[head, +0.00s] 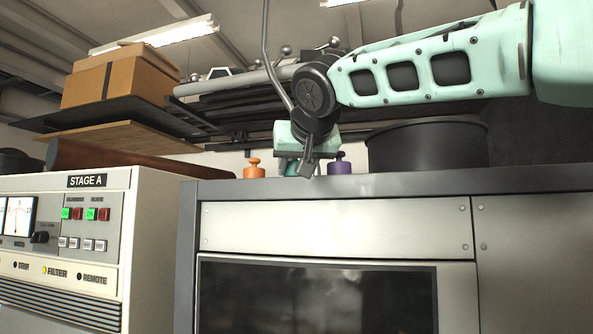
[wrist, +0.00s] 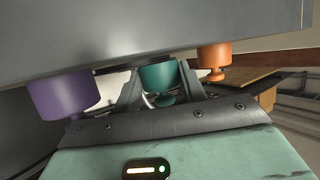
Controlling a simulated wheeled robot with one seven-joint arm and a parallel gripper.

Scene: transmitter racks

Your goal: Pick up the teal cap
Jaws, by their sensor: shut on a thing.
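The teal cap (wrist: 158,76) sits between the two fingers of my gripper (wrist: 159,82) in the wrist view, which shows the scene upside down. My gripper is shut on it. In the head view the teal cap (head: 291,168) is mostly hidden behind my gripper (head: 300,165), low over the top of the grey cabinet. The cap's base is at the cabinet top; I cannot tell whether a small gap separates them.
An orange cap (head: 254,169) and a purple cap (head: 340,164) stand close on either side on the cabinet (head: 400,185). A large dark round container (head: 425,146) stands to the right. The white Stage A rack (head: 150,220) and a brown cylinder (head: 110,158) are at left.

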